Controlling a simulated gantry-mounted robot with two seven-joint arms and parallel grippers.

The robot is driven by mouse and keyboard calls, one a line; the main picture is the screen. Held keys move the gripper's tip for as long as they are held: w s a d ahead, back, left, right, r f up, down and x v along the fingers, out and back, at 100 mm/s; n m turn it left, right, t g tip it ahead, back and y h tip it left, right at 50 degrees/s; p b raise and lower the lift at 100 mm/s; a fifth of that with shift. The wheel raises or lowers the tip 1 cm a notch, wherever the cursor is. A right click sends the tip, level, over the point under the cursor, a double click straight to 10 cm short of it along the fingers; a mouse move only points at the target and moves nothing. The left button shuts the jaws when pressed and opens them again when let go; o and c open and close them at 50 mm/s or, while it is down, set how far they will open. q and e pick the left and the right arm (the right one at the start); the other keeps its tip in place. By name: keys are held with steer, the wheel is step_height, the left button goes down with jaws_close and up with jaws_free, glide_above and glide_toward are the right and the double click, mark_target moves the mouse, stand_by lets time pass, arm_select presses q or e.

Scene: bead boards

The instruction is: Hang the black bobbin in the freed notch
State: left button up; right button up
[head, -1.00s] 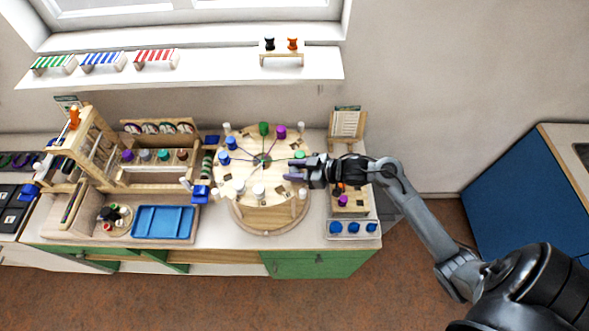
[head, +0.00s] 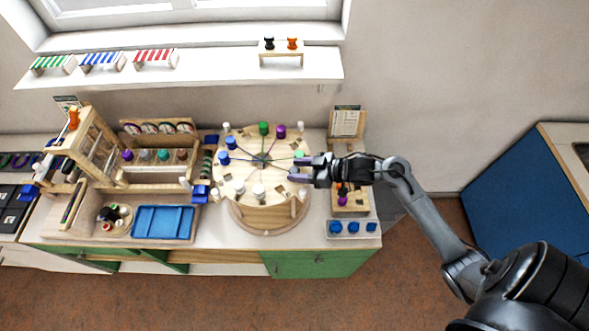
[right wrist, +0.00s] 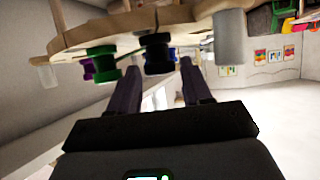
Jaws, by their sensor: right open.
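The round wooden board (head: 241,173) carries bobbins around its rim, with dark threads running to its centre. The black bobbin (right wrist: 158,55) shows in the right wrist view at the board's edge, by a dark thread. It lies between the fingertips, with room on both sides. I cannot tell if it is fully seated in a notch. My right gripper (head: 292,168) is open at the right side of the board; its fingers (right wrist: 159,82) also show in the right wrist view. In the head view the black bobbin is not discernible near the gripper. My left gripper is out of view.
A green bobbin (right wrist: 103,65) hangs close to the left finger in the right wrist view, and a grey peg (right wrist: 229,40) stands to the right. Behind the arm stands a wooden card holder (head: 346,124); in front is a tray with blue knobs (head: 352,228).

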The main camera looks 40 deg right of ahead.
steer(key=v, duration=1)
steer(key=shift+s, duration=0.2)
stand_by(0.3)
steer(key=s+a+r+m+h+p, duration=0.1)
steer(key=s+a+r+m+p, duration=0.15)
steer(key=a+p, duration=0.4)
steer(key=s+a+r+m+h+p, duration=0.1)
steer(key=a+r+h+p, duration=0.2)
steer(key=a, duration=0.7)
steer(key=s+d+g+h+p, duration=0.1)
steer(key=s+g+h, duration=0.1)
steer(key=s+g, duration=0.5)
steer(key=s+f, duration=0.1)
steer(key=s, duration=0.2)
steer(key=shift+d, duration=0.2)
